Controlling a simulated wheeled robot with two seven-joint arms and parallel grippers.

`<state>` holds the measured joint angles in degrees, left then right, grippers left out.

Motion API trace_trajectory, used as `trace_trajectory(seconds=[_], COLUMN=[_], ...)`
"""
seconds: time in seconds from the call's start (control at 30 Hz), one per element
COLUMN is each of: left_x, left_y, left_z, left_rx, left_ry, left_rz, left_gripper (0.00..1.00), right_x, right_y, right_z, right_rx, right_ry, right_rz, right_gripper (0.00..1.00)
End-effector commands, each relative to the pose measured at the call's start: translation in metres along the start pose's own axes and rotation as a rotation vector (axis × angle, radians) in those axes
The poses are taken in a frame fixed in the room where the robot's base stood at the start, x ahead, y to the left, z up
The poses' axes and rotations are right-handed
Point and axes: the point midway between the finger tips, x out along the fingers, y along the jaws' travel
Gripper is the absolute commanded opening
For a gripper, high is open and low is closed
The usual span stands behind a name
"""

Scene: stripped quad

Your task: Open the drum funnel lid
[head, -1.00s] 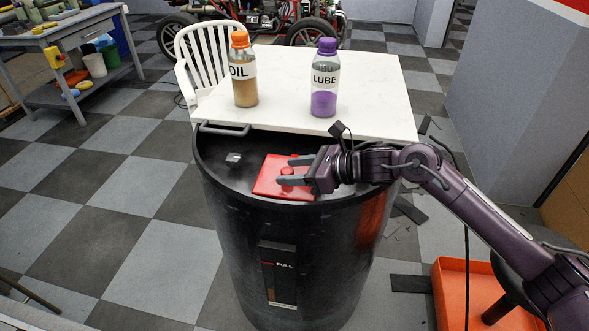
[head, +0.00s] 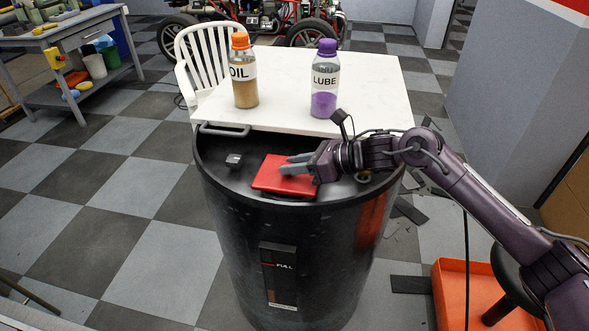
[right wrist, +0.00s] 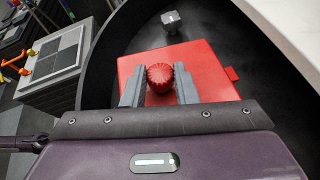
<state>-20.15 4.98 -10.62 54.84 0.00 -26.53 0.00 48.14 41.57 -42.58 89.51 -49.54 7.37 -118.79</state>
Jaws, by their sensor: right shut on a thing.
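The red funnel lid (head: 268,176) lies flat on top of the black drum (head: 225,215). It also shows in the right wrist view (right wrist: 205,60), with a ridged red knob (right wrist: 160,77) on it. My right gripper (head: 287,165) is low over the lid. In the right wrist view its two fingers (right wrist: 160,88) stand on either side of the knob and are shut on it. In the head view the fingers hide the knob. The lid looks closed. My left gripper is in neither view.
A white table behind the drum holds an oil bottle (head: 244,85) with an orange cap and a lube bottle (head: 325,85) with a purple cap. An orange tray (head: 450,290) lies at right.

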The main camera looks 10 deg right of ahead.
Motion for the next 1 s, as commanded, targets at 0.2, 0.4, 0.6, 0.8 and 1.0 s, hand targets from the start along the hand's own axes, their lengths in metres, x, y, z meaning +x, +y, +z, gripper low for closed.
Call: trace_trajectory(seconds=[0.2,0.4,0.6,0.8,1.0], left_x=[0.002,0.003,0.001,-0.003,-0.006], left_y=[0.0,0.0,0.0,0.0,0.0], left_z=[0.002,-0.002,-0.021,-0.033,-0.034], left_rx=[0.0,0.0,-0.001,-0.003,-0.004], left_ry=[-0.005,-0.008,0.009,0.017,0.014], left_rz=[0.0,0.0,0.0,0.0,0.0], left_gripper=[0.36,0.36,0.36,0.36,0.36], right_x=[-0.005,-0.007,-0.009,-0.011,-0.011], right_y=[-0.01,-0.019,-0.026,-0.032,-0.034], right_z=[0.018,0.029,0.036,0.041,0.044], right_rx=[0.146,0.275,0.32,0.317,0.316], right_ry=[0.03,0.057,0.068,0.064,0.061], right_rz=[0.059,0.112,0.132,0.128,0.125], right_gripper=[0.0,0.0,0.0,0.0,0.0])
